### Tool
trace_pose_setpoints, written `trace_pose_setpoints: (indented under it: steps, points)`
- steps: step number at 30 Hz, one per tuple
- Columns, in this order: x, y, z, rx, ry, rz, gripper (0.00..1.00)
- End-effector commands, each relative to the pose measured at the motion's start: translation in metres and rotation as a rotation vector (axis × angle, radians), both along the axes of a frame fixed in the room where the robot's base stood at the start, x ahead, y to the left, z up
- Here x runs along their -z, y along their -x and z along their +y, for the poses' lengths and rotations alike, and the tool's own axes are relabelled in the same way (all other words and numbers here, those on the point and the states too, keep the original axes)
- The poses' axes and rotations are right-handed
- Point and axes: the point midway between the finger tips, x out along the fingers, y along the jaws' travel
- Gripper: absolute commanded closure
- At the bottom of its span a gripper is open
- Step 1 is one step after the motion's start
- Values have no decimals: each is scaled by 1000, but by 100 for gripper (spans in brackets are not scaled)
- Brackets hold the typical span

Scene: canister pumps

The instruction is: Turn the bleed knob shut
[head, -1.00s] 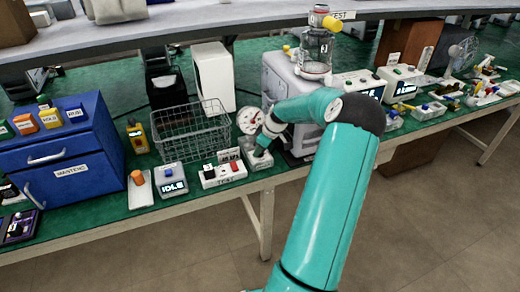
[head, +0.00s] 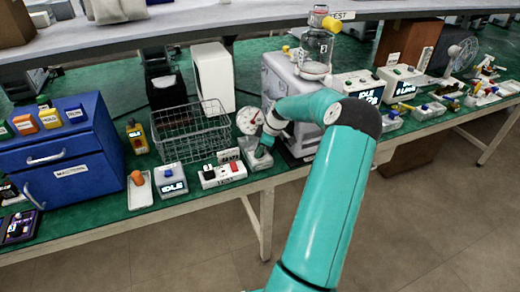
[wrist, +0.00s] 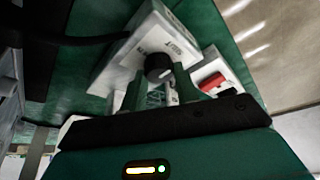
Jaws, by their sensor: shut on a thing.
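The bleed knob (wrist: 158,68) is a round black knob on a small white block (wrist: 138,48) with printed labels, seen in the wrist view. My gripper (wrist: 160,82) has its two green fingers at either side of the knob and is shut on it. In the head view my gripper (head: 261,152) points down at the pale block (head: 260,165) near the bench's front edge. There the fingers and wrist hide most of the knob, and its turn angle cannot be read.
A round gauge (head: 249,121) stands just behind my wrist. A white switch strip with a red rocker (head: 232,167) sits left of the block, and a wire basket (head: 190,135) stands behind it. A large grey machine with a glass jar (head: 316,50) is at the right.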

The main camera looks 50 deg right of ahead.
Motion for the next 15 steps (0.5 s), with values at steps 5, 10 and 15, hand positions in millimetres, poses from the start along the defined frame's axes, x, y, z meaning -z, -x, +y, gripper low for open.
trace_pose_setpoints:
  steps: [5,10,15]
  points:
    - [0,1,0,0,2,1,48]
    - [0,0,0,0,1,0,48]
    - [-5,0,-1,1,2,0,48]
